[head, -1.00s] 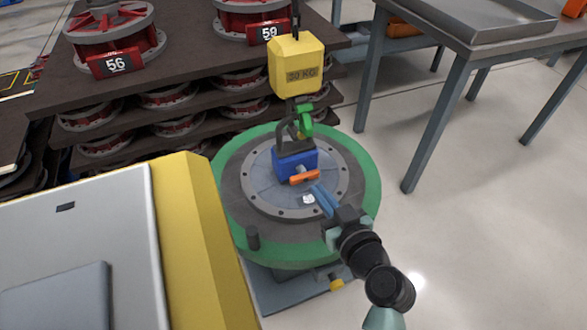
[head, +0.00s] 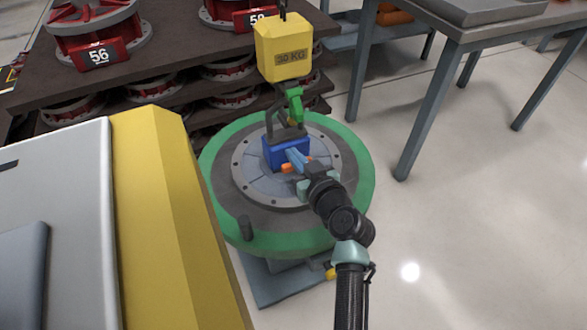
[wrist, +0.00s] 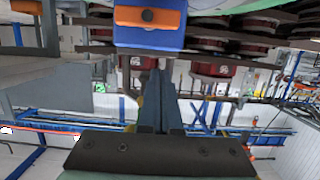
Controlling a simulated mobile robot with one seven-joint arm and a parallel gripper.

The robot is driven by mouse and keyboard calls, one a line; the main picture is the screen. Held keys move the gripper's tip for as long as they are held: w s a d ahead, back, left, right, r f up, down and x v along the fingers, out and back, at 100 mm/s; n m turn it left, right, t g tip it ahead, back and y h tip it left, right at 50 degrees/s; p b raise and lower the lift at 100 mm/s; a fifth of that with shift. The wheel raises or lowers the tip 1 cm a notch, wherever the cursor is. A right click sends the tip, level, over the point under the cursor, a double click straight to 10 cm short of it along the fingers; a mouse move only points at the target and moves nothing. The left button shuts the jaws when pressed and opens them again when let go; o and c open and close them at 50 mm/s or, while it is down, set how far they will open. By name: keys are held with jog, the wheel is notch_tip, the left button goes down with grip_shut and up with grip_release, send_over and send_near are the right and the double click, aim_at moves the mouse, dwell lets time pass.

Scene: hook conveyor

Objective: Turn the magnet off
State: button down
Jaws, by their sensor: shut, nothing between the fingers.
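The magnet is a blue block (head: 271,153) with a dark lifting loop, sitting on the round plate in the middle of the green-rimmed turntable. Its orange lever (head: 286,169) is partly covered by my fingers in the head view. In the wrist view the blue block (wrist: 149,38) and its whole orange lever (wrist: 130,17) show at the top, beyond my fingertips. My gripper (head: 294,156) is shut and empty, its blue fingers at the lever side of the magnet. The fingers also show in the wrist view (wrist: 159,76). I cannot tell whether they touch the lever.
A yellow weight (head: 284,48) with a green hook (head: 295,105) hangs at the magnet's loop. A yellow and white housing (head: 160,200) stands at the left. Dark shelves (head: 165,55) with red parts stand behind, and a grey table (head: 480,25) at upper right. The right floor is clear.

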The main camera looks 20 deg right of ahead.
jog(key=shift+w+f+b, duration=0.2)
jog(key=shift+f+b, duration=0.3)
jog(key=shift+f, duration=0.55)
jog(key=shift+w+f+b, duration=0.2)
jog(key=shift+f+b, duration=0.25)
jog(key=shift+f, duration=0.6)
jog(key=shift+w+a+f, duration=0.1)
jog(key=shift+b, duration=0.3)
